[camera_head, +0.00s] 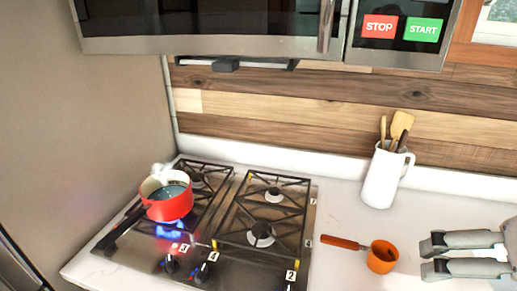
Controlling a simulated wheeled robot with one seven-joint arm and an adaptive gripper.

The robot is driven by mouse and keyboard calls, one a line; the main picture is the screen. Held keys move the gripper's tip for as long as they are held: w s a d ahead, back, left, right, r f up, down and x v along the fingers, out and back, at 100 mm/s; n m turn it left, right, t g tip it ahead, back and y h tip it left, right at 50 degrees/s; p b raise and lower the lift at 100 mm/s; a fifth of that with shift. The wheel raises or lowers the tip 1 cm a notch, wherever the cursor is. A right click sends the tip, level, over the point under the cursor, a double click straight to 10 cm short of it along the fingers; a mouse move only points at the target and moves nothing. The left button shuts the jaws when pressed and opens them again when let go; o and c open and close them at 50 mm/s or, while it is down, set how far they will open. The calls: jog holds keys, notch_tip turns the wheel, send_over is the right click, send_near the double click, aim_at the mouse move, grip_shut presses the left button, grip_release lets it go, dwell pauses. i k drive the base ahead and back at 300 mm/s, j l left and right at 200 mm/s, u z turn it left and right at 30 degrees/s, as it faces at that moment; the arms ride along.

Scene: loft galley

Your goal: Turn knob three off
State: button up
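A stovetop (226,255) fills the lower left of the view. Its knobs sit along the front, partly cut off by the lower edge. One knob (170,264) stands beside a small label that seems to read 3, with a reddish glow near it. Another knob (201,272) stands beside a label that seems to read 4. The print is small, and the knobs' exact angles are unclear. A blue flame (168,230) burns under the red pot (170,205) on the left front burner. My gripper (430,257) is at the right, fingers apart and empty, well away from the knobs.
The pot's dark handle (124,228) reaches toward the lower left. An orange pan (381,257) lies on the counter between the stove and my gripper. A white jug (381,178) of utensils stands behind it. A microwave (220,28) hangs above. The right burners (261,234) are bare.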

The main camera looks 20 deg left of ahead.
aim_at(171, 266)
jog(key=l+u, duration=0.1)
jog(key=u, duration=0.25)
jog(key=k+u, duration=0.1)
jog(key=u, duration=0.3)
jog(key=k+u, duration=0.1)
jog(key=u, duration=0.65)
